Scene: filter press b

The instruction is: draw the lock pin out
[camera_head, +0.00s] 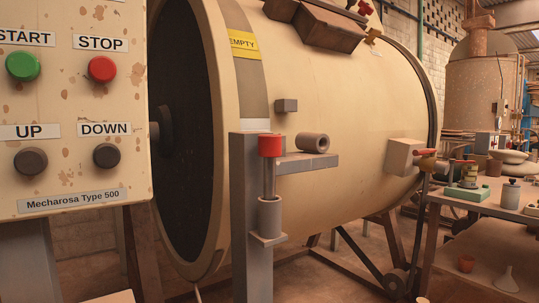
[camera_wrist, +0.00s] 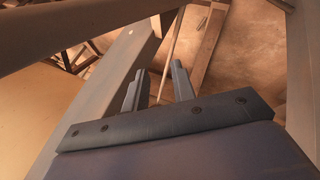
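The lock pin (camera_head: 269,178) has a red cap and a grey shaft. It stands upright in the head view, its lower end inside a grey sleeve (camera_head: 269,216) on a small bracket of the grey post (camera_head: 245,220). The part of the pin inside the sleeve is hidden. My gripper (camera_wrist: 160,68) shows only in the wrist view. Its two fingers are apart with nothing held between them. I cannot make out the red cap in the wrist view, and my gripper is not visible in the head view.
The control panel (camera_head: 75,110) stands at left, a cluttered workbench (camera_head: 480,197) at right. The wrist view shows beams and brown floor (camera_wrist: 240,65).

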